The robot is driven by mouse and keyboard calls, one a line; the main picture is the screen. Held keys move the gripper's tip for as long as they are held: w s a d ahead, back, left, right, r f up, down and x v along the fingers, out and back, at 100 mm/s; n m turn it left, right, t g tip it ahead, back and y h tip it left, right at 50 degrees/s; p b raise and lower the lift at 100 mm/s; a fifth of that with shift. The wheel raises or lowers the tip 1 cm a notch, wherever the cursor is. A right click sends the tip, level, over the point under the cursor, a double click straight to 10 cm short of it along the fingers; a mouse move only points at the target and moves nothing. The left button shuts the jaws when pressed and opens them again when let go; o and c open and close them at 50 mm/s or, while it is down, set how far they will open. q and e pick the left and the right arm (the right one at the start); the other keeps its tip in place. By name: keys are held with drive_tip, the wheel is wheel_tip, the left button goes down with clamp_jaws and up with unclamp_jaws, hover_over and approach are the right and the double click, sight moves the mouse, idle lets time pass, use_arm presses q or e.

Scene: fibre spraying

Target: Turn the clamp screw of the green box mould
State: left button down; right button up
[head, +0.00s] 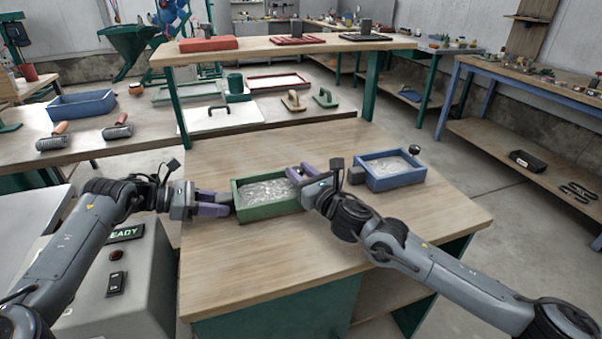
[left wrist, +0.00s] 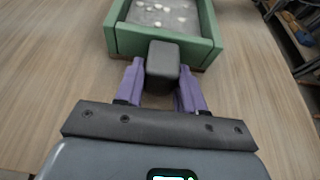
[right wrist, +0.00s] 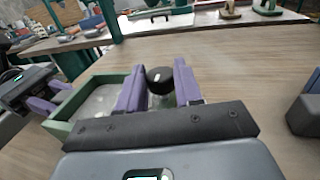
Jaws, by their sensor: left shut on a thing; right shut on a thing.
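The green box mould (head: 268,211) stands on the wooden table, filled with a pale, lumpy material. It also shows in the left wrist view (left wrist: 128,41) and the right wrist view (right wrist: 62,128). My left gripper (head: 222,203) is at its left end, with purple fingers shut on the dark grey block (left wrist: 163,60) that sticks out there. My right gripper (head: 300,178) is at its right end, with purple fingers either side of the round black knob of the clamp screw (right wrist: 160,76). In the head view my right gripper hides that knob.
A blue box mould (head: 393,182) with its own black knob (head: 414,149) stands close to the right of my right gripper. A raised shelf (head: 270,50) spans the back of the table. The table front is clear.

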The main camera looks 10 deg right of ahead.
drive_tip(key=shift+a+m+t+h, duration=0.2)
drive_tip(key=shift+m+t+h, duration=0.4)
drive_tip(key=shift+m+h, duration=1.2)
drive_tip(key=shift+n+h, duration=0.3)
drive_tip(key=shift+n, duration=0.1)
drive_tip(key=o, duration=1)
drive_tip(key=shift+o, duration=0.2)
drive_tip(key=shift+s, duration=0.2)
drive_tip(key=s, duration=0.4)
drive_tip(key=s+d, duration=0.1)
drive_tip(key=s, duration=0.6)
drive_tip(key=shift+s+d, duration=0.3)
drive_tip(key=shift+d, duration=0.1)
